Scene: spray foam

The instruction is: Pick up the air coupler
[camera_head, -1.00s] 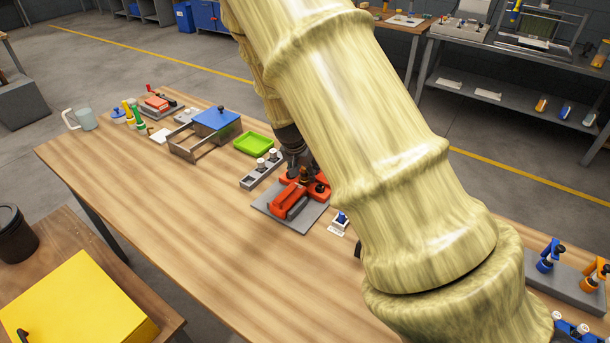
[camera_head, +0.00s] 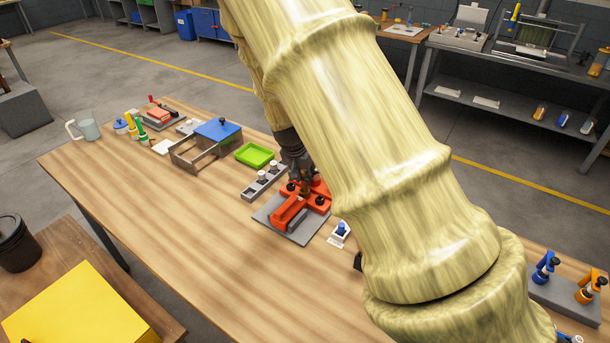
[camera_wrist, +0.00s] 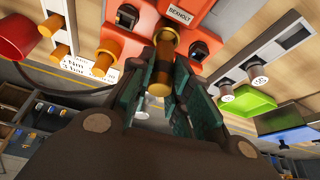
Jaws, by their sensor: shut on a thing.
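In the wrist view a brass-coloured cylinder, which I take to be the air coupler (camera_wrist: 161,68), stands between the green finger pads. My gripper (camera_wrist: 163,85) is shut on it. The coupler's far end meets or overlaps the red block (camera_wrist: 183,10); I cannot tell whether it is joined to it. In the head view my gripper (camera_head: 304,184) is low over the red assembly (camera_head: 290,209), which sits on a grey plate (camera_head: 270,218). The fingertips and coupler are small and partly hidden there.
A grey holder with white-topped pieces (camera_head: 252,191) and a green tray (camera_head: 254,155) stand close behind. A small blue-topped item on a white card (camera_head: 340,232) is to the right. The table's front left area is clear wood.

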